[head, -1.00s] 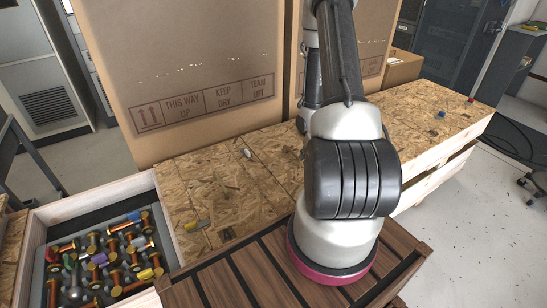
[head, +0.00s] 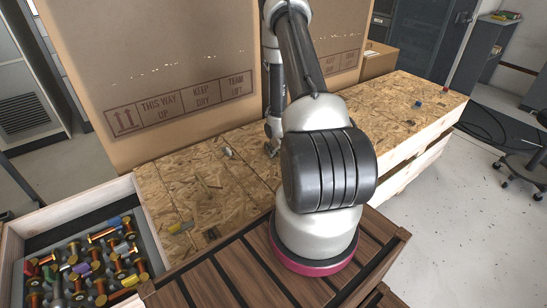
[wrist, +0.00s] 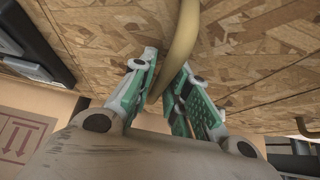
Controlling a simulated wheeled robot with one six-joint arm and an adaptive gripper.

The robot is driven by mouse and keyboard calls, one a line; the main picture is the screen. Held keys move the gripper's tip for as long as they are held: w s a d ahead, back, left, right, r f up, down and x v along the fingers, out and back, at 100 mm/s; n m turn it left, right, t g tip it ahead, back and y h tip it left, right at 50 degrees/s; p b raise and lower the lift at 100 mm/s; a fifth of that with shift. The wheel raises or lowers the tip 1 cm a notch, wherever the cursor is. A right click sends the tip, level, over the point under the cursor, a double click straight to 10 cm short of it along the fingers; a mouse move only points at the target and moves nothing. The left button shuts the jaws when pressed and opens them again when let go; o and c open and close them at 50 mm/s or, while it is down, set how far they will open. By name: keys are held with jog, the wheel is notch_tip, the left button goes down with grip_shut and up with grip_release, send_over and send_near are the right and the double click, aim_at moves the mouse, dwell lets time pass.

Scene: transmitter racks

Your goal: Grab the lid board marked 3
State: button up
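Particle-board lid boards (head: 222,199) lie side by side across the top of the long pale wooden crate in the head view. I cannot read a number 3 on any of them. In the wrist view a speckled board surface (wrist: 255,50) fills the upper part. A tan curved bar or rope handle (wrist: 184,35) crosses it and runs down between the fingers. My gripper (wrist: 166,64) has green-padded fingers on either side of that handle. I cannot tell whether they touch it. In the head view my gripper (head: 271,148) is low over the boards, partly hidden by my arm.
A tall cardboard box (head: 160,60) stands behind the boards on the left. A slatted brown crate (head: 205,285) is in front. Small blue and yellow bits lie on the boards. Clear floor (head: 465,220) is at right.

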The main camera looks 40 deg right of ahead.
grip_shut()
jog(key=shift+r, duration=0.1)
